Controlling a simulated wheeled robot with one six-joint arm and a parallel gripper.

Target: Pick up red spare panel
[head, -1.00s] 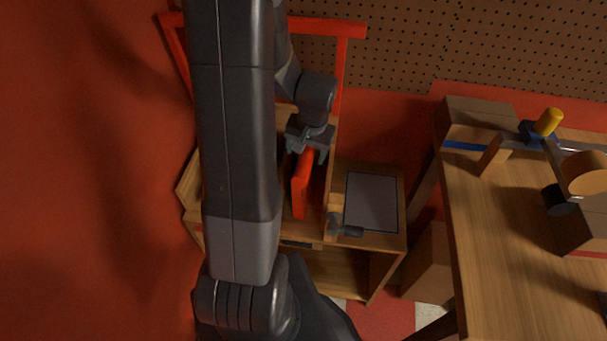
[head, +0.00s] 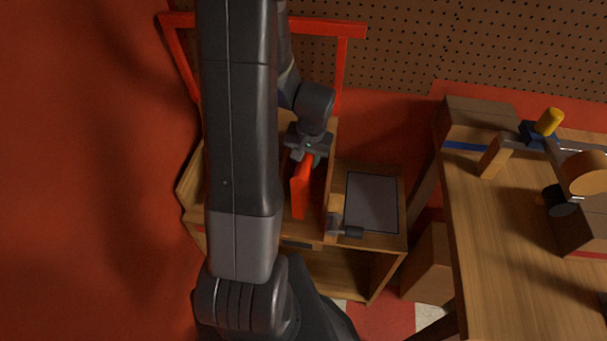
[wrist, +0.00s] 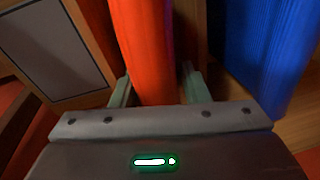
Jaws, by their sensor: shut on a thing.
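The red spare panel (head: 301,188) stands on edge in the wooden cart, left of the cart's inner divider, in the head view. In the wrist view the red panel (wrist: 146,50) runs up from between the two fingers. My gripper (head: 308,157) is at the panel's upper far end in the head view. In the wrist view my gripper (wrist: 158,88) is shut on the panel, with a finger at each side. The panel's lower edge and part of the fingers are hidden.
A blue panel (wrist: 268,45) stands close to the right in the wrist view. A grey pad (head: 371,202) lies on the cart's right side, with a small clamp-like part (head: 345,230) near the divider. My arm hides the cart's left part. A workbench (head: 510,235) stands at right.

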